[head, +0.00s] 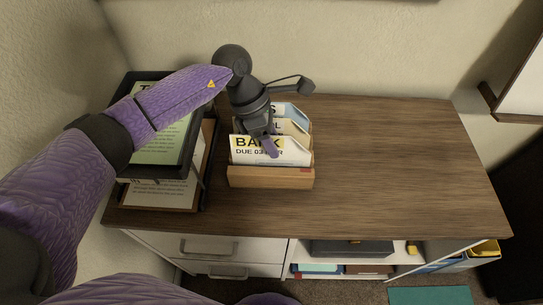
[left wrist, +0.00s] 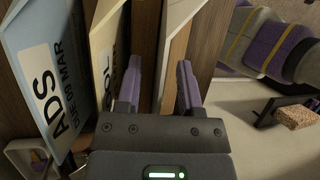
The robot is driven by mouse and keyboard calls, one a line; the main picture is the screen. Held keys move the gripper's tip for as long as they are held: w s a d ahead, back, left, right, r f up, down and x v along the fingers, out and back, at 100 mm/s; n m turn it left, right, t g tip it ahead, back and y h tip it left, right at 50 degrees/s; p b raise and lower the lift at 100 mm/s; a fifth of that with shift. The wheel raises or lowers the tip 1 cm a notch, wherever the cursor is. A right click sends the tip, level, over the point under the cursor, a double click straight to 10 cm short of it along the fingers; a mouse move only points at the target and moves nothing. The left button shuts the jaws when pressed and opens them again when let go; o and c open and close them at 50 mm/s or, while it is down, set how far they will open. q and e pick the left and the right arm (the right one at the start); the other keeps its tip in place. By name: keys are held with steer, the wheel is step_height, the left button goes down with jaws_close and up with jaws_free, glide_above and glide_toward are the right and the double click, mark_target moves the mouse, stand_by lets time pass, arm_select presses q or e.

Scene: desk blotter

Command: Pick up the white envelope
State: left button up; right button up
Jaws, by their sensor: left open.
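The white envelope (head: 290,153), marked BANK with a yellow band, stands at the front of a wooden holder (head: 270,178) on the desk. A cream envelope (head: 297,128) and a blue envelope (head: 294,111) stand behind it. My left gripper (head: 268,142) is open above the holder, one finger showing in front of the white envelope. In the left wrist view the open fingers (left wrist: 158,90) sit on either side of the white envelope's pale edge (left wrist: 168,45). The cream envelope (left wrist: 105,45) and blue envelope (left wrist: 45,65) are to the left. Contact cannot be told.
A black tiered paper tray (head: 187,165) with printed sheets stands left of the holder, under my left arm. The wooden desk top (head: 400,160) is clear to the right. Drawers (head: 215,247) and an open shelf (head: 350,257) lie below the front edge.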

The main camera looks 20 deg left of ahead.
arm_select(q)
steer(key=shift+r, duration=0.1)
jaws_close()
